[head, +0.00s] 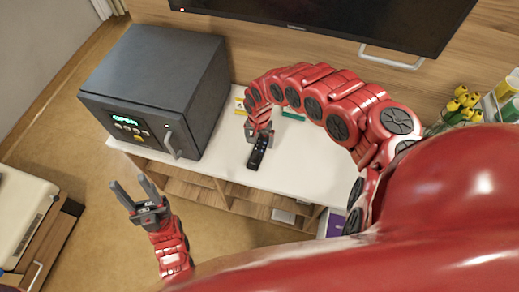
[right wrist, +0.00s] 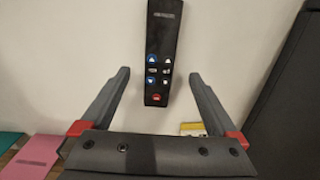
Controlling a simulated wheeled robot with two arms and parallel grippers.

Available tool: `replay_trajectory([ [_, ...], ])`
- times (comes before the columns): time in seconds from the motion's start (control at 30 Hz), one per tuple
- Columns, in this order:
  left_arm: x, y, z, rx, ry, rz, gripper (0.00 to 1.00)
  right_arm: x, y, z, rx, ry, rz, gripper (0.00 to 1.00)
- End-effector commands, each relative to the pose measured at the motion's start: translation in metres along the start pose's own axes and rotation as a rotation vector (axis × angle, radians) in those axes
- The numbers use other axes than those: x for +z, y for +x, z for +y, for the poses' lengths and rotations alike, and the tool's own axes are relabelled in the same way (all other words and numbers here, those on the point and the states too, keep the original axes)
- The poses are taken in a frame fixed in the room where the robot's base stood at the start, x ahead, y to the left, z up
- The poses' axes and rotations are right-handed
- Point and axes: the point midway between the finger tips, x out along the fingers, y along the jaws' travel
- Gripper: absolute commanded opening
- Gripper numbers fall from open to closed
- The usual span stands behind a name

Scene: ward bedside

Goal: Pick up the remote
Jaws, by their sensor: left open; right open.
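The remote (head: 258,154) is slim and black and lies on the white top of a low cabinet, near its front edge. In the right wrist view the remote (right wrist: 160,55) has coloured buttons, with its near end between the tips of my open fingers and a gap on each side. My right gripper (head: 262,134) reaches down over the cabinet top at the remote; in the right wrist view my right gripper (right wrist: 159,77) is open and empty. My left gripper (head: 134,192) is open and empty, in front of the cabinet and above the floor.
A dark grey safe (head: 160,85) with a lit display stands left of the remote on the white cabinet top (head: 316,155). Small yellow and green items lie behind my right gripper. A television (head: 340,20) hangs above. Yellow-capped tubes (head: 462,103) stand at the right.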

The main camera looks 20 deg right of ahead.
Motion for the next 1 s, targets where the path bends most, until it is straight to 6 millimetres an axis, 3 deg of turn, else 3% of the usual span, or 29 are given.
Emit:
replay_trajectory([
  [0.5, -0.002, 0.011, -0.001, 0.0, 0.0, 0.0, 0.5, -0.003, 0.045, -0.001, -0.003, 0.0, -0.004, 0.95],
  [0.87, -0.002, 0.011, -0.001, 0.0, 0.0, 0.0, 0.5, -0.006, 0.051, 0.001, -0.001, 0.0, 0.002, 0.95],
  [1.0, -0.002, 0.011, -0.001, 0.0, 0.0, 0.0, 0.5, -0.006, 0.051, 0.001, -0.001, 0.0, 0.001, 0.73],
])
